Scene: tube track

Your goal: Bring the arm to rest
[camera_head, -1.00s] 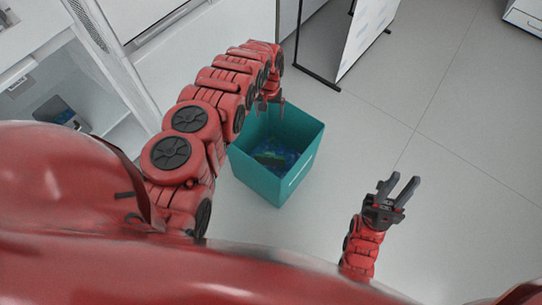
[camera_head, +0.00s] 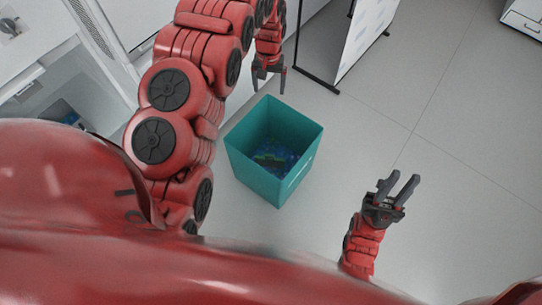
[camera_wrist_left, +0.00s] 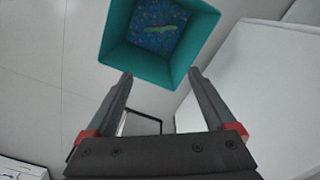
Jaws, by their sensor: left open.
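My left gripper (camera_head: 268,82) is open and empty, up and behind the teal bin in the head view. In the left wrist view its two fingers (camera_wrist_left: 160,95) stand apart with nothing between them, and the bin shows just beyond their tips. My right gripper (camera_head: 398,188) is open and empty at the lower right of the head view, fingers pointing up and away from the bin.
A teal open-top bin (camera_head: 267,185) stands on the floor; it also shows in the left wrist view (camera_wrist_left: 120,57). Inside lie blue bits and a green piece (camera_head: 268,160). A white panel on a black stand (camera_head: 363,38) is behind. Floor to the right is clear.

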